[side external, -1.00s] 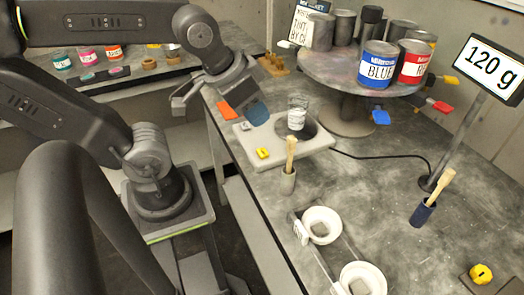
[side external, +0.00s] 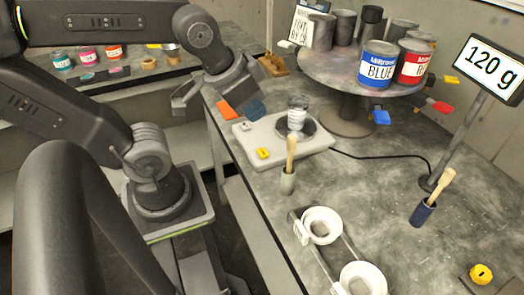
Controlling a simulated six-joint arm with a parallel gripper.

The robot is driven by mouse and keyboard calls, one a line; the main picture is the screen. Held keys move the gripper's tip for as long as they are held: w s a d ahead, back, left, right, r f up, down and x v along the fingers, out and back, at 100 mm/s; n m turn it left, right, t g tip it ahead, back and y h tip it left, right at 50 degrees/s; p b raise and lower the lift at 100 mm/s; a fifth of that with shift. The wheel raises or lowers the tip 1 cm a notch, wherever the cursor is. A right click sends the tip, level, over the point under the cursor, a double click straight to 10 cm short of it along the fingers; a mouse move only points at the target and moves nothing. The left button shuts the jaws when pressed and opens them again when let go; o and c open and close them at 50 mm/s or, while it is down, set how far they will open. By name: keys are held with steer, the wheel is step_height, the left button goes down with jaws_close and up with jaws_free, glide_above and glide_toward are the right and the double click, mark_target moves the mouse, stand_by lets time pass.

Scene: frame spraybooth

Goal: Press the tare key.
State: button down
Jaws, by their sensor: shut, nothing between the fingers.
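A grey-white scale (side external: 285,157) stands on the bench with a yellow key (side external: 263,153) at its front-left corner. A small pale key (side external: 246,127) shows at its back-left corner. I cannot read which one is the tare key. A small labelled cup (side external: 297,115) stands on the dark round pan. The scale's display (side external: 490,67) on a post reads 120 g. My gripper (side external: 240,107) is shut, left of and above the scale, apart from the keys. Orange and blue patches show at its end; the exact fingertip contact is unclear.
A wooden-handled brush in a grey holder (side external: 288,183) stands before the scale. A round turntable (side external: 330,75) with blue and red paint cans is behind. White ring holders (side external: 321,225) are at the front, a brush in a blue holder (side external: 424,213) at right. A cable crosses the bench.

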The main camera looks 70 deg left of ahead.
stand_by(0.8)
steer(key=w+a+r+m+t+y, duration=0.2)
steer(key=w+a+t+y, duration=0.2)
steer(key=w+a, duration=0.4)
steer(key=m+g+h, duration=0.4)
steer(key=m+h, duration=0.8)
steer(key=m, duration=0.6)
glide_above(261, 152)
step_height(261, 152, down, 9)
steer(key=shift+s+f, duration=0.1)
steer(key=shift+f, duration=0.05)
steer(key=shift+f, duration=0.1)
steer(key=shift+y, duration=0.3)
steer(key=shift+f, duration=4.3)
